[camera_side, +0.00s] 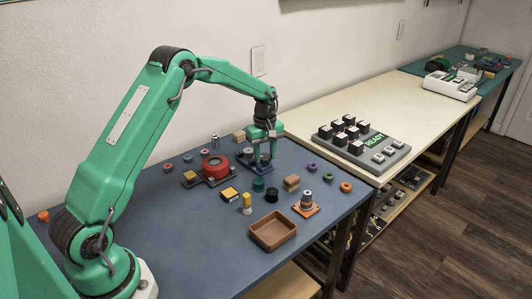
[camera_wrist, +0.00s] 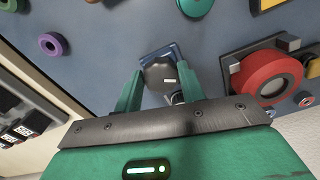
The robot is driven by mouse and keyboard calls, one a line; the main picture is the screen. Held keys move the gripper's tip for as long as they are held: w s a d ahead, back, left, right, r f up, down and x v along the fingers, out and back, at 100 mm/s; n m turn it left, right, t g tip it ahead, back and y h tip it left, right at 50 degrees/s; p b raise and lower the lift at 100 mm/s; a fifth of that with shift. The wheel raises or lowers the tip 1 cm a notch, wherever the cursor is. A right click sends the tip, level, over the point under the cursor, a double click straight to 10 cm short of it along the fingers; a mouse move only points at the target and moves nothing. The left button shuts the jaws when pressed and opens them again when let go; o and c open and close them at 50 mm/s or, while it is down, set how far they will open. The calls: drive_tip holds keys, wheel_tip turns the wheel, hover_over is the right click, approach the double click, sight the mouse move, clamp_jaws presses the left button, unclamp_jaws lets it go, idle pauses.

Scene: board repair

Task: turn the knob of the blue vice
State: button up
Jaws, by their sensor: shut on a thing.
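The blue vice (camera_side: 263,170) stands near the back right part of the blue mat, below my gripper (camera_side: 260,142). In the wrist view, its blue body (camera_wrist: 174,50) shows just beyond the fingertips. The dark grey round knob (camera_wrist: 159,74) with a light mark on it sits between the two green fingers of my gripper (camera_wrist: 158,78). My gripper is shut on the knob from above. The fingers hide part of the vice in both views.
A red round part on a grey base (camera_side: 215,166) stands close left of the vice. A green knob (camera_side: 258,184) and a black one (camera_side: 271,195) are in front. A brown tray (camera_side: 274,232) and an orange-based part (camera_side: 306,207) lie nearer the front.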

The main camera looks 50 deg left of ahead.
sight(265, 157)
drive_tip(key=shift+r, duration=0.1)
drive_tip(key=o, duration=1)
drive_tip(key=shift+c, duration=0.2)
wheel_tip(265, 157, up, 7)
drive_tip(key=shift+r, duration=0.4)
